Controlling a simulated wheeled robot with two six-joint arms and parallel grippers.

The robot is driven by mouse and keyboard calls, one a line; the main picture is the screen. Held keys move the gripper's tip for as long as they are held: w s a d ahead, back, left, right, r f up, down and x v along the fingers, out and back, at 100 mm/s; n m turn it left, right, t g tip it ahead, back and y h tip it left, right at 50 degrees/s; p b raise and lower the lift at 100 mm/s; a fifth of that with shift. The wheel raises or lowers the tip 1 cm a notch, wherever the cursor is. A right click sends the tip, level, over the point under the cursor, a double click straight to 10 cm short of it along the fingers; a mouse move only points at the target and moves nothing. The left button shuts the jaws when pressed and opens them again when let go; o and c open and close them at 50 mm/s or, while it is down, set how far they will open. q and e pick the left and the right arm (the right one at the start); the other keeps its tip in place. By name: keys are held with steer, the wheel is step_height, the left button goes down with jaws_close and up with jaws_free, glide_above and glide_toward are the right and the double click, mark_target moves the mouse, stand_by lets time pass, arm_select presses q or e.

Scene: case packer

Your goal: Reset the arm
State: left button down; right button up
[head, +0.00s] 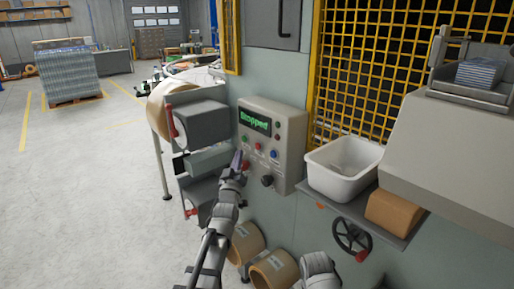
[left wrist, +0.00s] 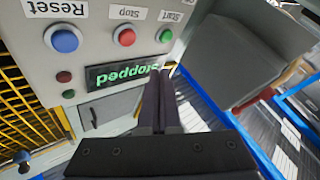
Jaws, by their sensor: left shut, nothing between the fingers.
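A grey control panel (head: 289,130) on the machine front has a display (head: 255,121) reading "Stopped" in green. Below the display are a green button (head: 245,138), a red button (head: 258,146) and a blue button (head: 274,154). In the left wrist view the panel is upside down, with the blue Reset button (left wrist: 64,38), red Stop button (left wrist: 125,36) and green Start button (left wrist: 165,35). My left gripper (head: 238,158) is shut and empty, below and left of the green button; its fingers (left wrist: 161,78) point toward the display side. My right gripper is not in view.
A white bin (head: 343,184) and a brown block (head: 393,212) sit on a shelf right of the panel. A black handwheel (head: 351,235) is below. Grey boxes (head: 202,122) jut out at left. Brown rolls (head: 274,270) lie low. Yellow mesh (head: 372,55) stands behind.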

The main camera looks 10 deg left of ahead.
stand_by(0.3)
arm_select(q)
steer(key=s+d+f+m+g+h, duration=0.15)
steer(key=s+f+g, duration=0.25)
steer(key=f, duration=0.4)
steer(key=s+d+f+m+g, duration=0.1)
steer(key=s+d+f+g, duration=0.1)
steer(key=s+f+g, duration=0.45)
steer(key=s+d+f+m+g, duration=0.1)
steer(key=s+f+m+g, duration=0.15)
steer(key=f, duration=0.65)
steer(key=s+d+f+m+g, duration=0.1)
steer(key=s+f+g, duration=0.25)
steer(key=s, duration=0.45)
steer(key=s+d+f+m+g, duration=0.15)
steer(key=s+g, duration=0.25)
steer(key=s, duration=0.4)
steer(key=s+d+m+g, duration=0.1)
steer(key=s+d+m, duration=0.2)
steer(key=d, duration=0.7)
steer(key=shift+s+d+y, duration=0.15)
steer(key=shift+s+y, duration=0.3)
steer(key=shift+s, duration=0.6)
steer(key=shift+r, duration=0.1)
